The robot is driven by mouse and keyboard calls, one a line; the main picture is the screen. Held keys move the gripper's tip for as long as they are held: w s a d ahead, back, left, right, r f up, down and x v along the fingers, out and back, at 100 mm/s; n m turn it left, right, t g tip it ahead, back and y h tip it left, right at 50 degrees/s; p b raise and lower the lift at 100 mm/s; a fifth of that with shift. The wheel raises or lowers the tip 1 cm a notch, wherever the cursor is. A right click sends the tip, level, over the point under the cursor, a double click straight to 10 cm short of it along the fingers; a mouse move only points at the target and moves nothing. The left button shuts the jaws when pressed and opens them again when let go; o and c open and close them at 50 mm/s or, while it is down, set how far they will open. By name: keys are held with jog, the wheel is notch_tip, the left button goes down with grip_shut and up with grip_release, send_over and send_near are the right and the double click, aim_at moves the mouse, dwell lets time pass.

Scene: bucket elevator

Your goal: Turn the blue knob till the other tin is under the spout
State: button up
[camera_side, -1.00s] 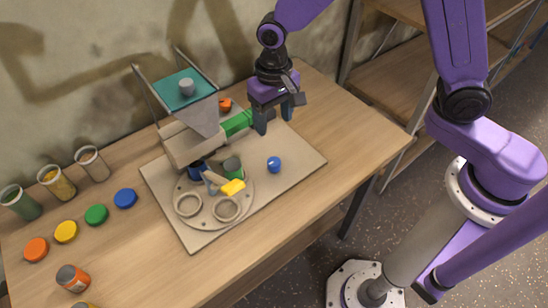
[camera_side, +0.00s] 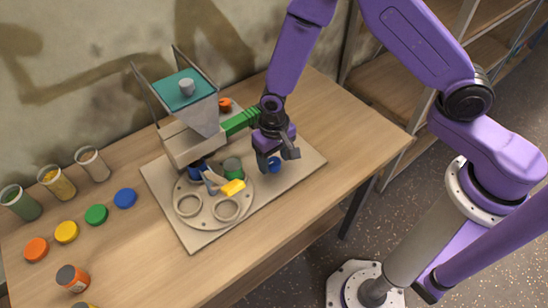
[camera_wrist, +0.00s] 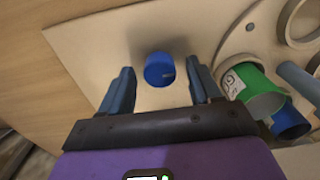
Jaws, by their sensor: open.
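The blue knob (camera_side: 274,163) stands on the beige base plate (camera_side: 290,181), right of the round turntable (camera_side: 207,216). In the wrist view the blue knob (camera_wrist: 159,69) shows between and ahead of my gripper's fingers. My gripper (camera_side: 268,166) is open, pointing down at the knob; I cannot tell whether a finger touches it. In the wrist view the gripper (camera_wrist: 160,88) holds nothing. A green tin (camera_wrist: 255,88) and a blue tin (camera_wrist: 290,122) sit on the turntable; the green tin (camera_side: 232,167) is nearer the knob. The blue tin (camera_side: 196,168) is below the hopper's spout, which is mostly hidden.
The hopper (camera_side: 190,105) rises behind the turntable. A green handle (camera_side: 238,122) sticks out close to my gripper, and a yellow lever (camera_side: 233,188) lies over the turntable. Jars, coloured lids and an orange tin (camera_side: 72,278) stand at left. The table's right side is clear.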

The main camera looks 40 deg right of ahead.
jog(key=shift+f, duration=0.2)
jog(key=c, duration=1)
jog(key=shift+c, duration=0.2)
jog(key=shift+n, duration=0.3)
